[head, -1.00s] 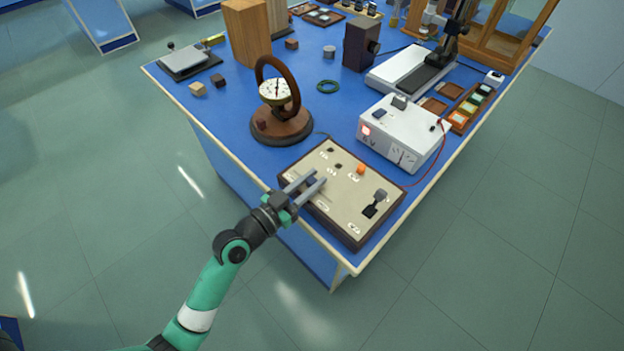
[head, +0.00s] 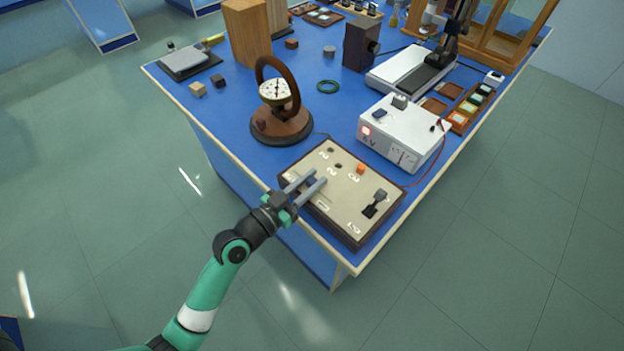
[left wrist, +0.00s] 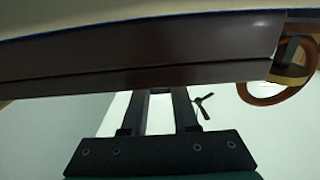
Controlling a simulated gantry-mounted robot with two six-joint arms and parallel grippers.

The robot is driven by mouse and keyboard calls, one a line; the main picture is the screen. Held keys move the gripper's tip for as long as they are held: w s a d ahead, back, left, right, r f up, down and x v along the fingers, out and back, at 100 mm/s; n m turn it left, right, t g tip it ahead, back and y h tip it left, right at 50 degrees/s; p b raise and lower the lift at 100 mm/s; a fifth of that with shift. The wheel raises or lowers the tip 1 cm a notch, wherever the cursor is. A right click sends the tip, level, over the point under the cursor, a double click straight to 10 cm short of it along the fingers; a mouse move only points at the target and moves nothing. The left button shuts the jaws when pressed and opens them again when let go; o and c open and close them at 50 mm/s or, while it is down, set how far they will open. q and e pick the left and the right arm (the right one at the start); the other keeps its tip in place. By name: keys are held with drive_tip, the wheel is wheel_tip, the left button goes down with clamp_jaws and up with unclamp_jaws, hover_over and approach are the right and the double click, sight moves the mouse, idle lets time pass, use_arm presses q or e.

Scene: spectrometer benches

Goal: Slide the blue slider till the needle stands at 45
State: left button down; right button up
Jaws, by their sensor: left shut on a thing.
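The control box (head: 362,211), with a beige top and dark brown sides, sits at the blue bench's near corner. My left gripper (head: 316,182) reaches over its left edge and is shut on the small dark blue slider (head: 312,181), mostly hidden between the fingers. In the left wrist view the fingers (left wrist: 160,95) run up against the box's dark brown side (left wrist: 150,55); the slider is hidden there. A round white dial (head: 275,92) with a thin needle stands inside a brown ring on a round wooden base; its numbers are too small to read. My right gripper is not in view.
An orange knob (head: 361,168) and a black lever (head: 376,203) are on the box's top. A white power unit (head: 402,131) with a red wire stands behind it. Open floor lies left of the bench.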

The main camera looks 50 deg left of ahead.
use_arm(q)
drive_tip(key=shift+d+r, duration=0.1)
drive_tip(key=shift+d, duration=0.45)
drive_tip(key=c, duration=0.7)
unclamp_jaws()
drive_tip(key=s, duration=1.1)
drive_tip(key=shift+s+d+b, duration=0.15)
drive_tip(key=shift+s+b, duration=0.15)
drive_tip(key=shift+b, duration=0.05)
